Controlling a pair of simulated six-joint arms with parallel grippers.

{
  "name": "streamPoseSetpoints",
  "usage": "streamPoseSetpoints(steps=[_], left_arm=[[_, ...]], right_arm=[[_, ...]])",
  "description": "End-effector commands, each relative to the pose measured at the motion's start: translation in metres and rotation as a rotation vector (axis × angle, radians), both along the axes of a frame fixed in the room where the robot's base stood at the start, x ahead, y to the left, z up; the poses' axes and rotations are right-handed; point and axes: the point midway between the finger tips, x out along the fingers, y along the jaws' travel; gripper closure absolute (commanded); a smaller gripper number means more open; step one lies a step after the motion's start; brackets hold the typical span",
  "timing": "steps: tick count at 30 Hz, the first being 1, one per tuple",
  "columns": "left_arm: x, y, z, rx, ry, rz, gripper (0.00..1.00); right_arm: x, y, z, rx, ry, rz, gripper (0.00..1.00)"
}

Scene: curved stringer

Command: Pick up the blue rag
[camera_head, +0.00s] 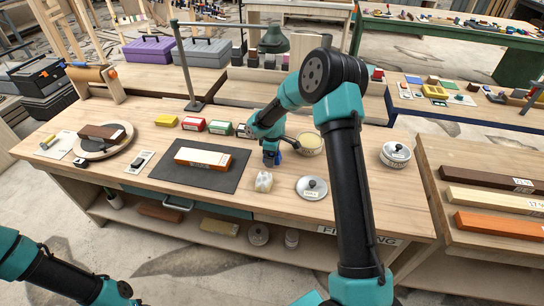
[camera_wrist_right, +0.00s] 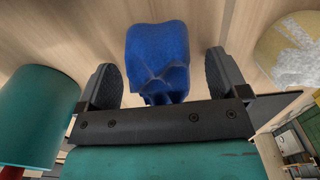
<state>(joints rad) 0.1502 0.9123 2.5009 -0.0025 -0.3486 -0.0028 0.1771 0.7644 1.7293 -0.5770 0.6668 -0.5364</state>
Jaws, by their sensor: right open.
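The blue rag (camera_wrist_right: 157,55) is a crumpled, upright lump on the wooden bench in the right wrist view. In the head view only a small blue patch of the rag (camera_head: 278,157) shows beneath my right gripper; the rest is hidden by it. My right gripper (camera_head: 271,154) points down at the bench. In the wrist view its two dark fingers (camera_wrist_right: 163,82) are apart, one on each side of the rag, with a visible gap on both sides. My left arm shows at the lower left of the head view, but its gripper is out of view.
A bowl of pale yellow stuff (camera_head: 309,143) stands close right of my right gripper. A white lump (camera_head: 263,182) and a knobbed lid (camera_head: 312,187) lie in front. A dark mat (camera_head: 165,165) bears an orange-and-white block.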

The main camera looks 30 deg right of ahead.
Motion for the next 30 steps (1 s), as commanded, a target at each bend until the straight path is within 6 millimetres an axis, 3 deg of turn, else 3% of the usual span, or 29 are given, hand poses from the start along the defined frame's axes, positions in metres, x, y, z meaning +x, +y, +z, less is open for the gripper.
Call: streamPoseSetpoints(steps=[3, 20, 30], left_arm=[[0.0, 0.0, 0.0, 0.0, 0.0, 0.0, 0.57], [0.0, 0.0, 0.0, 0.0, 0.0, 0.0, 0.57], [0.0, 0.0, 0.0, 0.0, 0.0, 0.0, 0.57]], right_arm=[[0.0, 0.0, 0.0001, 0.0, 0.0, 0.0, 0.08], [0.0, 0.0, 0.0001, 0.0, 0.0, 0.0, 0.6], [0.0004, -0.0001, 0.0055, -0.001, -0.001, 0.001, 0.61]])
